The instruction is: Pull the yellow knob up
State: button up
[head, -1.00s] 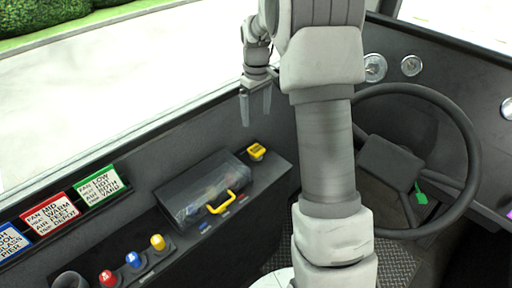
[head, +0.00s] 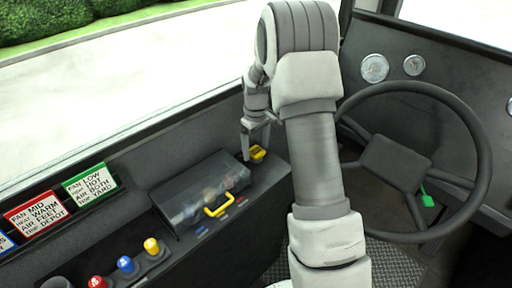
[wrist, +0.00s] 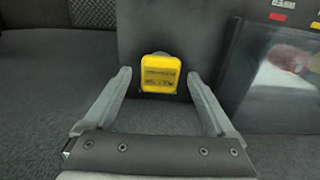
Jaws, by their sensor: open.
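A square yellow knob (head: 257,154) with dark markings on its face stands on the dark side console, at the far end beyond a clear-lidded box. In the wrist view the yellow knob (wrist: 160,74) shows between my two fingers, with a visible gap on either side. My gripper (head: 256,146) is open and comes down from above at the knob; it also shows in the wrist view (wrist: 159,80). Nothing is held. I cannot tell whether a fingertip touches the console.
A clear-lidded box (head: 193,195) with a yellow handle (head: 218,207) sits beside the knob. Red (head: 97,282), blue (head: 125,264) and round yellow (head: 151,246) knobs line the near console. Label cards (head: 91,184) stand along the window ledge. The steering wheel (head: 483,165) is right.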

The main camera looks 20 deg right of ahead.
jog(key=shift+c, duration=0.3)
grip_shut()
jog(key=shift+r+p, duration=1.15)
jog(key=shift+r, duration=0.05)
jog(key=shift+c, duration=0.9)
grip_release()
jog(key=shift+o, duration=1.2)
